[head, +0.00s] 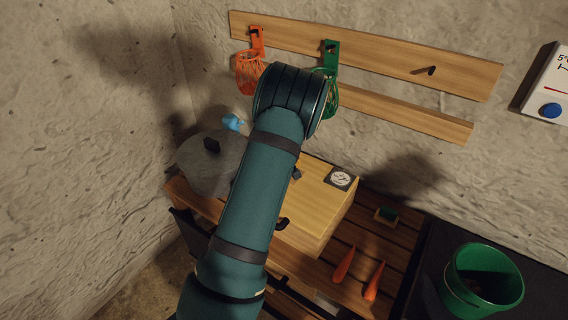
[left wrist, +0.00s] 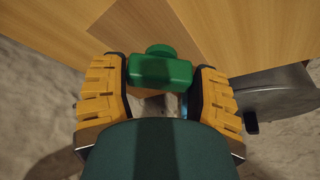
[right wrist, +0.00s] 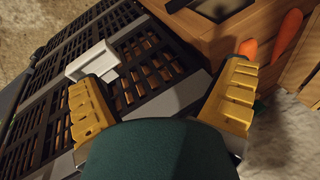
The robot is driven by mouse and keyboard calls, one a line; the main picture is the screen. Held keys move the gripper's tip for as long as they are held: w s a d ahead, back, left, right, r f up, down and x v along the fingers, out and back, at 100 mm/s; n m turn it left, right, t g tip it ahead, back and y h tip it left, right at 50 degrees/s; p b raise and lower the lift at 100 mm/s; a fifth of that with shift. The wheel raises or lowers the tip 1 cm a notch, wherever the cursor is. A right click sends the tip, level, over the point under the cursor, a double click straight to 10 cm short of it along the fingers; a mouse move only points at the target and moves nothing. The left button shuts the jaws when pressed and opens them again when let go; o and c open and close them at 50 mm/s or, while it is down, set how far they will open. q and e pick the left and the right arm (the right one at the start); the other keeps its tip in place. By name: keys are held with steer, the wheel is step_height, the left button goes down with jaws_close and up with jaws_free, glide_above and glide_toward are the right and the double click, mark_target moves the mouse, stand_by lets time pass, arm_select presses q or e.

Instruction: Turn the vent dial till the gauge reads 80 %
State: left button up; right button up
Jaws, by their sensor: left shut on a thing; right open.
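The gauge (head: 341,178), a small dark square plate with a white round face, sits on top of the pale wooden box (head: 325,192). Its reading is too small to make out. My left arm crosses the head view and hides part of the box and my left gripper. My right gripper (right wrist: 165,100) is open, seen only in the right wrist view.
A grey lidded pot (head: 205,165) stands left of the box. A green bucket (head: 482,282) is at lower right. Orange (head: 250,72) and green baskets hang above. A white bracket-like piece (right wrist: 92,62) is near my right gripper.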

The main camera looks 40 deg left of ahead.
arm_select(q)
steer(key=o, duration=1.3)
steer(key=shift+c, duration=0.2)
steer(key=v, duration=1.2)
steer(key=shift+s+f, duration=0.1)
